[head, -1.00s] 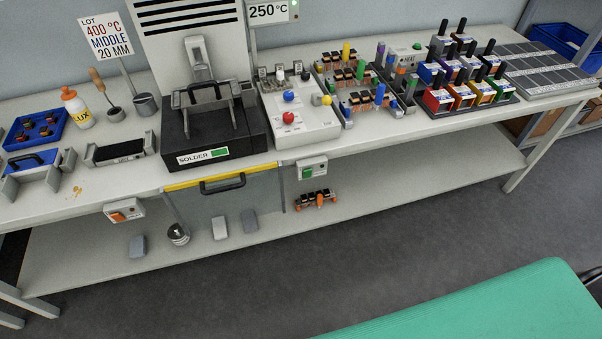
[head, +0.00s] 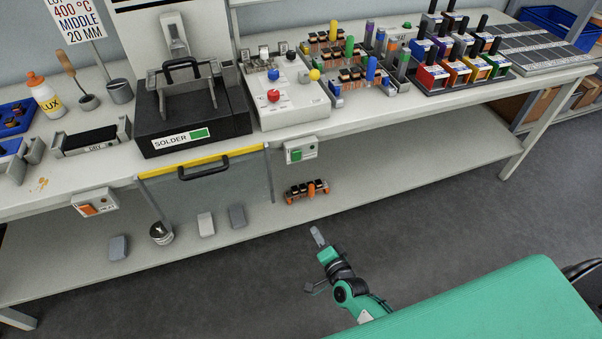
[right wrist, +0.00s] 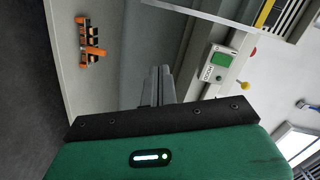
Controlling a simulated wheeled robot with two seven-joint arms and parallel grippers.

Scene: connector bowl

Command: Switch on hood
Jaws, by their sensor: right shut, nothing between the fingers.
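The hood switch (head: 300,151) appears to be the small white box with a green rocker, fixed to the bench's front edge right of the yellow-edged panel. Its label is too small to read surely in the head view; whether the rocker is on or off I cannot tell. The box also shows right of the fingers in the right wrist view (right wrist: 214,68). My right gripper (head: 317,237) is shut and empty, in front of the bench and below the box, apart from it. Its closed fingers show in the right wrist view (right wrist: 158,84). My left gripper is out of view.
Another box with an orange rocker (head: 94,202) hangs further left. A yellow-edged panel (head: 204,180) with a black handle lies between them. An orange-and-black part (head: 306,190) sits on the lower shelf. The bench top (head: 350,110) overhangs this shelf. Floor before it is free.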

